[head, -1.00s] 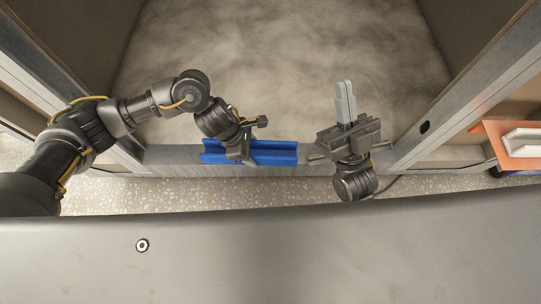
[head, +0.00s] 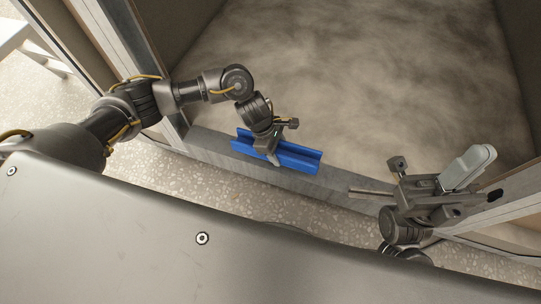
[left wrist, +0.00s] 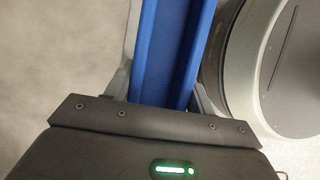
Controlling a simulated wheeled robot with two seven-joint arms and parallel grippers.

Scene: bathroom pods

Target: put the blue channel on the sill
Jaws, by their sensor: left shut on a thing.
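The blue channel (head: 302,158) is a long grooved bar. My left gripper (head: 272,146) is shut on it near its middle, and both ends stick out. In the left wrist view the channel (left wrist: 165,50) runs away between the two fingers. The sill (head: 212,147) is the grey strip along the front of the pod opening. The channel lies over the sill in the head view, roughly along it; I cannot tell whether it touches. My right gripper (head: 440,190) is away to the right, with a pale grey piece (head: 468,167) at it; its jaws are unclear.
The pod floor (head: 350,80) behind the sill is mottled and bare. Pod walls and a frame post (head: 125,40) stand at the left. A speckled floor (head: 180,180) lies in front of the sill. A white frame (head: 35,40) stands at the far left.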

